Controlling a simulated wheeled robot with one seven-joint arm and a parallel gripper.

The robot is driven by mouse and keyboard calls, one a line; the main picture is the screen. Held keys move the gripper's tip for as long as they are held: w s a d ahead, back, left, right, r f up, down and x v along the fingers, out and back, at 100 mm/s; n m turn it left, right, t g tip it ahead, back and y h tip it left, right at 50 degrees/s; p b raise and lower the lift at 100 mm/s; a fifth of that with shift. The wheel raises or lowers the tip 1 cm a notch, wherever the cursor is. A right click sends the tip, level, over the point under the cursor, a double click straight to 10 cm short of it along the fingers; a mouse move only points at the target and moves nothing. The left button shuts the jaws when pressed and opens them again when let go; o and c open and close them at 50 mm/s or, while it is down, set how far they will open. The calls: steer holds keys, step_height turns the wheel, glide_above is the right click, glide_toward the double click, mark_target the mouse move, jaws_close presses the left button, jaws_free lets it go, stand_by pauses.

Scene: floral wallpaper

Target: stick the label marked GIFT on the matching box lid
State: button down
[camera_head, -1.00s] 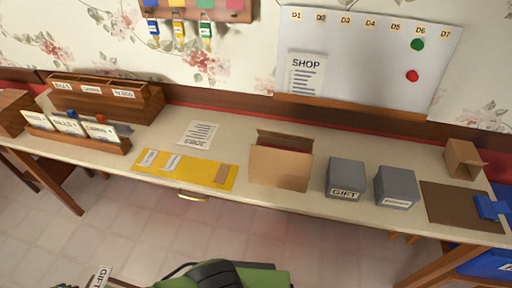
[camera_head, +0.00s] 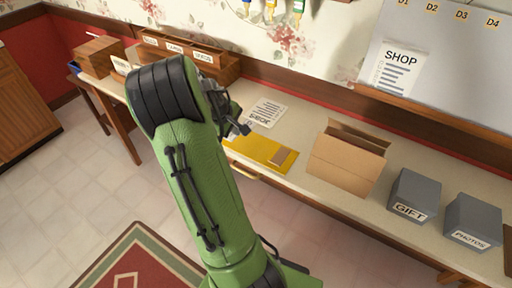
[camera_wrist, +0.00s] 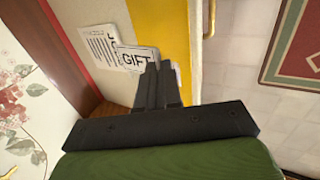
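My gripper (camera_wrist: 158,75) is shut on a white label marked GIFT (camera_wrist: 137,58), which sticks out at the fingertips in the wrist view. In the head view my green arm reaches over the table, my gripper (camera_head: 240,128) is near the yellow mat, and the label cannot be made out. A grey box marked GIFT on its front (camera_head: 415,192) stands on the table to the right, well apart from my gripper. Beside it is a grey box marked PHOTOS (camera_head: 473,220). Both box tops look bare.
The yellow mat (camera_head: 245,147) is partly hidden by my arm. An open cardboard box (camera_head: 345,165) stands between it and the grey boxes. A printed sheet (camera_head: 268,113) lies behind the mat. A wooden rack (camera_head: 225,70) is at the back left.

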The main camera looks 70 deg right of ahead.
steer(key=s, duration=0.1)
steer(key=s+d, duration=0.1)
steer(key=s+r, duration=0.1)
steer(key=shift+d, duration=0.35)
step_height(320, 180, down, 10)
steer(key=b, duration=0.3)
steer(key=shift+r, duration=0.1)
steer(key=c, duration=1.3)
jaws_free()
